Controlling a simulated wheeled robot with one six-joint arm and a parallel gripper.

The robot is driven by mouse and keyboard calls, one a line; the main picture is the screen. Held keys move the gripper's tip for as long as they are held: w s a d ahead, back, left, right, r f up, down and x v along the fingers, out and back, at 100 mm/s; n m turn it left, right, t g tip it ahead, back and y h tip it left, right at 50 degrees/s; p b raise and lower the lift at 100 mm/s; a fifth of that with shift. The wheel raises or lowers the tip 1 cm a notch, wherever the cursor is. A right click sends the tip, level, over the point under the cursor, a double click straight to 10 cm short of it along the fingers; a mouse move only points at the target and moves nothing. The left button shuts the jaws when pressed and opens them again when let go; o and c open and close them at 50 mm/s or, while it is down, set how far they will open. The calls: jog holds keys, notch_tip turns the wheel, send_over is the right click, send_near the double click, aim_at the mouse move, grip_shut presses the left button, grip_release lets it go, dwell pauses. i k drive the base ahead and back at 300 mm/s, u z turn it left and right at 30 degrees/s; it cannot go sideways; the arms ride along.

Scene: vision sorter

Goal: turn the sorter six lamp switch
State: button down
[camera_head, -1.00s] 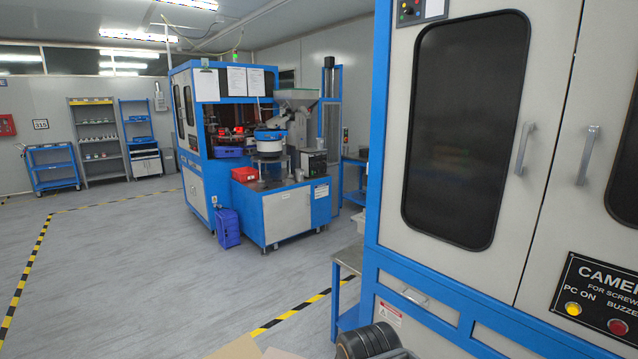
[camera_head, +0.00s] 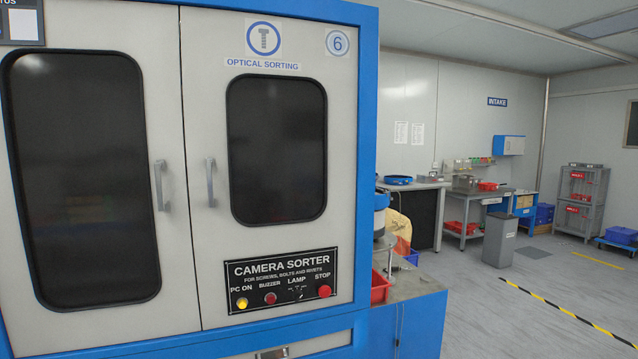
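The sorter marked 6 (camera_head: 338,43) is a blue-framed cabinet with two light grey doors and dark windows, filling the left and middle of the view. A black control panel (camera_head: 282,279) labelled CAMERA SORTER sits low on its right door. The lamp switch (camera_head: 297,293) is a small dark knob under the word LAMP, between the red buzzer button (camera_head: 270,298) and the red stop button (camera_head: 325,291). The yellow PC ON button (camera_head: 242,303) is at the panel's left. Which way the switch points is too small to tell. My gripper is not in view.
Two vertical door handles (camera_head: 210,183) stick out near the door seam. Right of the cabinet, a worktop holds a red bin (camera_head: 379,287). Benches, a grey waste bin (camera_head: 499,240) and a shelf rack (camera_head: 582,205) stand further back. The grey floor at right is open, with striped tape.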

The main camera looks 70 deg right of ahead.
aim_at(297, 294)
jog(key=z, duration=1.8)
